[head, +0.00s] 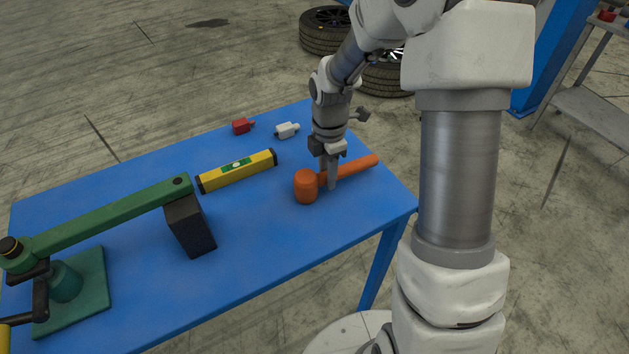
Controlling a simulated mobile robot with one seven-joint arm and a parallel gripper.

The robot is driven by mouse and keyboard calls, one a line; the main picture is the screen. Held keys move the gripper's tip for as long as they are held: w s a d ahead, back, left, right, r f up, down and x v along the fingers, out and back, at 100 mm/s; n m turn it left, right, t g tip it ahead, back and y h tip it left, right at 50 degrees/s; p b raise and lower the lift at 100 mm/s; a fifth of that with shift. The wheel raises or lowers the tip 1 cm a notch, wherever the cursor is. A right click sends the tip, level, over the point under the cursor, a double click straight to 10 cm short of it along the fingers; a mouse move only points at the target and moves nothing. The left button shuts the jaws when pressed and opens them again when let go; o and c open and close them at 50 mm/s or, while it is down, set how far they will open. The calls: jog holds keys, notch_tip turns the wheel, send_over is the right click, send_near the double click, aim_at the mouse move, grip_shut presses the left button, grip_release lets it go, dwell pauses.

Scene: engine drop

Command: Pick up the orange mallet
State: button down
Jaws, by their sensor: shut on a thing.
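The orange mallet (306,187) lies on the blue table (262,219), with its head to the left and its handle pointing to the upper right. My gripper (328,178) points down over the mallet and is shut on its handle, close to the head. The fingers hide a short part of the handle. The mallet appears to be still at the table surface.
A yellow level (237,171) lies left of the mallet. A red part (242,126) and a white part (287,130) are behind. A green arm on a stand (110,216) and a dark block (189,225) occupy the left. The table's front right is clear.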

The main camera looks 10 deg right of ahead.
jog(key=shift+r, duration=0.1)
jog(key=shift+r, duration=0.5)
jog(key=r, duration=0.2)
jog(key=r+p, duration=0.1)
jog(key=shift+s+d+r, duration=0.25)
jog(key=shift+d+r, duration=0.1)
jog(key=shift+d, duration=0.05)
jog(key=s+d+r+p, duration=0.1)
jog(key=s+d+r, duration=0.5)
jog(key=s+d, duration=0.1)
jog(key=shift+d, duration=0.55)
jog(key=shift+r, duration=0.1)
jog(key=c, duration=1.1)
grip_release()
jog(key=shift+c, duration=0.2)
grip_shut()
